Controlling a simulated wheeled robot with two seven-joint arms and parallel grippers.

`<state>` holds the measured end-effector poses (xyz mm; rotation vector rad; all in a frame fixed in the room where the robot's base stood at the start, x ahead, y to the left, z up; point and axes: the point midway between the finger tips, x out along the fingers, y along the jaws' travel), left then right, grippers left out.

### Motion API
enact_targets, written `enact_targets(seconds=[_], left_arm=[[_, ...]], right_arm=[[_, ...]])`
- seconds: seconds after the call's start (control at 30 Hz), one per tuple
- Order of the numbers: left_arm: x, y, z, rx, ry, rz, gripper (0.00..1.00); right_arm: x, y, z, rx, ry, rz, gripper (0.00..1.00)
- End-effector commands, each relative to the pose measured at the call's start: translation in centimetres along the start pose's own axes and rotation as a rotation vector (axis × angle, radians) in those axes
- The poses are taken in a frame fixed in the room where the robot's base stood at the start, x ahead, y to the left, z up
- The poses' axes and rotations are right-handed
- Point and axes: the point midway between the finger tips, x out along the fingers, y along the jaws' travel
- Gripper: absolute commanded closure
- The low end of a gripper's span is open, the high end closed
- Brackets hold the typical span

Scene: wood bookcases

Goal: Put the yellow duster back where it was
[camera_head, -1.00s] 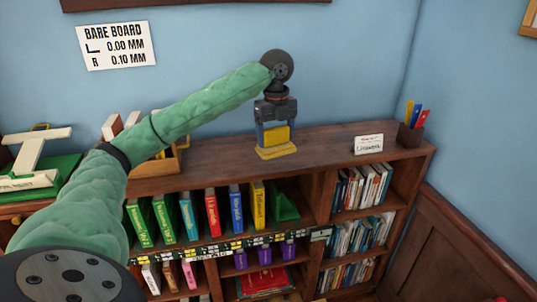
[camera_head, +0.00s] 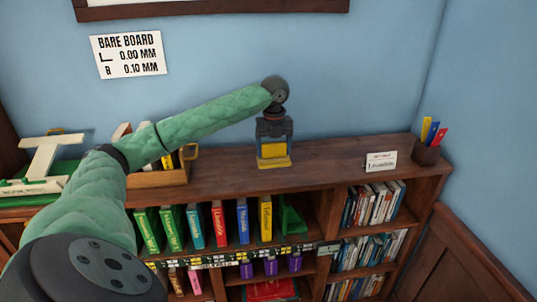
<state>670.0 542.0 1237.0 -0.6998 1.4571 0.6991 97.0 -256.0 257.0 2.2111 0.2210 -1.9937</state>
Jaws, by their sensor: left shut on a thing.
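The yellow duster (camera_head: 273,151) is at the top of the bookcase, upright, with its wider base at or just above the wooden top; I cannot tell whether it touches. My left gripper (camera_head: 274,138) points straight down and is shut on the duster's upper part, which its dark fingers partly hide. My green left arm reaches in from the left across the bookcase top. My right gripper is not in view.
A wooden caddy (camera_head: 160,178) stands left of the duster, partly behind my arm. A white card (camera_head: 381,162) and a pen cup (camera_head: 426,153) stand at the right end. Bare bookcase top (camera_head: 330,154) lies between duster and card.

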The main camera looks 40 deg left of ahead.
Motion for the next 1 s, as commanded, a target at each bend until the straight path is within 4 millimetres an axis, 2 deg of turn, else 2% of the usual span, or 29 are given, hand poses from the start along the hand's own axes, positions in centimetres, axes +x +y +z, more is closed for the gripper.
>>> enact_targets(seconds=[0.03,0.27,0.47,0.7,1.0], left_arm=[[0.1,0.5,0.6,-0.002,0.0,0.003,0.45],[1.5,1.4,2.3,0.0,-0.001,0.0,0.45],[2.4,1.4,2.4,0.0,0.001,0.001,0.45],[5.1,1.5,2.4,0.0,0.001,0.001,0.45],[5.7,1.4,2.4,0.0,-0.002,-0.001,0.45]], right_arm=[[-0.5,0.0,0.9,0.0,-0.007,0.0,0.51],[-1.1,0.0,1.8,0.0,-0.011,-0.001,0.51],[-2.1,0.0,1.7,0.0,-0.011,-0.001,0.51],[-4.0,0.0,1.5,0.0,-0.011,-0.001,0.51],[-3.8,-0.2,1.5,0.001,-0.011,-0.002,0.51]])
